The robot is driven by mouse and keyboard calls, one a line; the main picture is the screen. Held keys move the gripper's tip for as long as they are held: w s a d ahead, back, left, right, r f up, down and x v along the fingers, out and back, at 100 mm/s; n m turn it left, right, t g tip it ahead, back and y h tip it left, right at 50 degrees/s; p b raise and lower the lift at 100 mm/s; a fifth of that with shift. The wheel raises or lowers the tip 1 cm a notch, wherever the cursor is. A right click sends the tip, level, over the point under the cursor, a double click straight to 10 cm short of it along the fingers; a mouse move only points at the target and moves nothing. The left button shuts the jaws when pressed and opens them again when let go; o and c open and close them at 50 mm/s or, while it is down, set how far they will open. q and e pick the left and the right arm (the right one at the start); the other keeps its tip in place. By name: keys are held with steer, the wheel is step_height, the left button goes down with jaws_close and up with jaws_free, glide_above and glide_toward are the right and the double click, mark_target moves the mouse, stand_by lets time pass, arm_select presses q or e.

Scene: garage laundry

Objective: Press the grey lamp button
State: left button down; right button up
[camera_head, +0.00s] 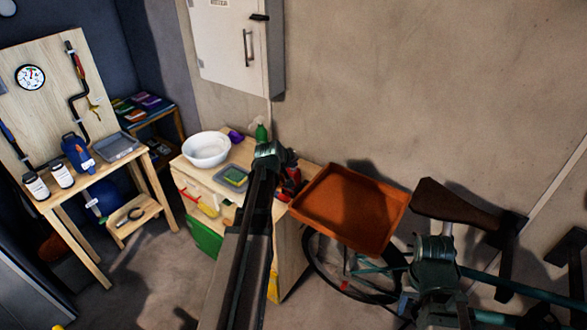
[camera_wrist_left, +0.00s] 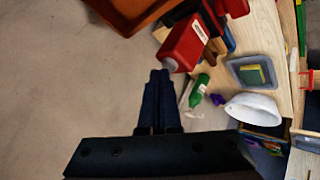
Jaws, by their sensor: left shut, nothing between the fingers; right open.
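I cannot make out a grey lamp button or a lamp in either view. My left gripper (camera_head: 268,150) reaches up in the head view, in front of the wooden workbench (camera_head: 289,246), with its fingertips not clearly shown. In the left wrist view its two dark fingers (camera_wrist_left: 158,75) are together and empty.
A grey wall cabinet (camera_head: 225,48) with a handle hangs above the bench. A white bowl (camera_head: 207,150) and a grey tray (camera_head: 232,178) stand on the bench. An orange tray (camera_head: 350,207) lies right of it.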

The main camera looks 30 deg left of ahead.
arm_select(q)
steer(key=shift+r, duration=0.1)
steer(key=shift+r+p, duration=0.8)
steer(key=shift+p, duration=0.1)
step_height(320, 180, up, 6)
steer(key=p, duration=0.6)
